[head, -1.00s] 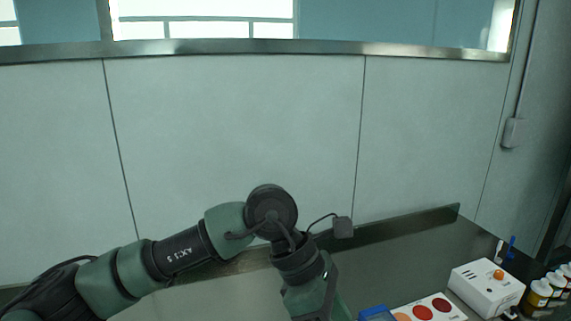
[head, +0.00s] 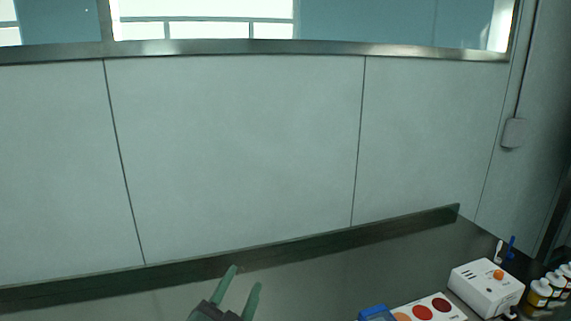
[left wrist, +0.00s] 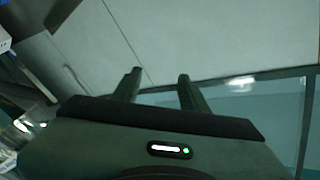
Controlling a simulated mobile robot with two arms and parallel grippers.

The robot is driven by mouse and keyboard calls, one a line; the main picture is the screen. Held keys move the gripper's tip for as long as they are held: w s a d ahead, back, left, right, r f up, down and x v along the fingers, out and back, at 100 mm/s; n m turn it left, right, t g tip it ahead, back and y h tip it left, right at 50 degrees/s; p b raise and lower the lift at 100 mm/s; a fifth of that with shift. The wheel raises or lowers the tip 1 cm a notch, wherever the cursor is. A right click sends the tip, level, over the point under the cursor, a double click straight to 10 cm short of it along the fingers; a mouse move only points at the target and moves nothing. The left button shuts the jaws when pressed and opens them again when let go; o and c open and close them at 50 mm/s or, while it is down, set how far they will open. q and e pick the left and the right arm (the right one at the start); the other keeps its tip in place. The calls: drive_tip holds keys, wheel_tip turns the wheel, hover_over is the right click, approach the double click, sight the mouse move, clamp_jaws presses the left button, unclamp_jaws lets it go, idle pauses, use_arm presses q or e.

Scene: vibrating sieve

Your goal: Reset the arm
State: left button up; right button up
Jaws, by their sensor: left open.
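My left gripper (head: 243,279) shows at the bottom of the head view, left of centre. Its two green fingers are apart with nothing between them, and they point up over the dark bench. In the left wrist view the two fingers (left wrist: 158,82) also stand apart and empty, with the pale wall and window behind them. The rest of my left arm is below the head view's edge. My right gripper is in neither view.
The dark bench (head: 330,265) is clear around the left gripper. To the right are a blue item (head: 376,313), a card with coloured circles (head: 428,311), a white box with an orange knob (head: 486,289) and several small bottles (head: 541,293). A wall (head: 235,160) rises behind.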

use_arm(q)
drive_tip(key=s+a+f+n+g+y, duration=0.1)
drive_tip(key=s+a+f+n+g, duration=0.15)
drive_tip(key=f, duration=0.35)
drive_tip(key=s+a+f+n+g+y, duration=0.1)
drive_tip(key=s+a+f+g+y, duration=0.15)
drive_tip(key=f, duration=0.35)
drive_tip(key=s+a+f+n+g, duration=0.2)
drive_tip(key=s+a+f+g, duration=0.25)
drive_tip(key=s+f, duration=0.5)
drive_tip(key=s+a+f+n+g, duration=0.25)
drive_tip(key=s+f+g, duration=0.3)
drive_tip(key=s, duration=0.75)
wheel_tip(320, 180, down, 36)
drive_tip(key=s+g+b, duration=0.1)
drive_tip(key=b, duration=1)
drive_tip(key=s+a+f+b, duration=0.1)
drive_tip(key=s+f+b, duration=0.4)
drive_tip(key=s+f, duration=0.4)
drive_tip(key=s+a+f+g+b, duration=0.1)
drive_tip(key=s+f+b, duration=0.5)
drive_tip(key=f, duration=1.3)
drive_tip(key=s+a, duration=0.1)
drive_tip(key=s, duration=0.1)
drive_tip(key=shift+s+f+m, duration=0.3)
drive_tip(key=shift+s+f, duration=0.05)
drive_tip(key=shift+s, duration=0.05)
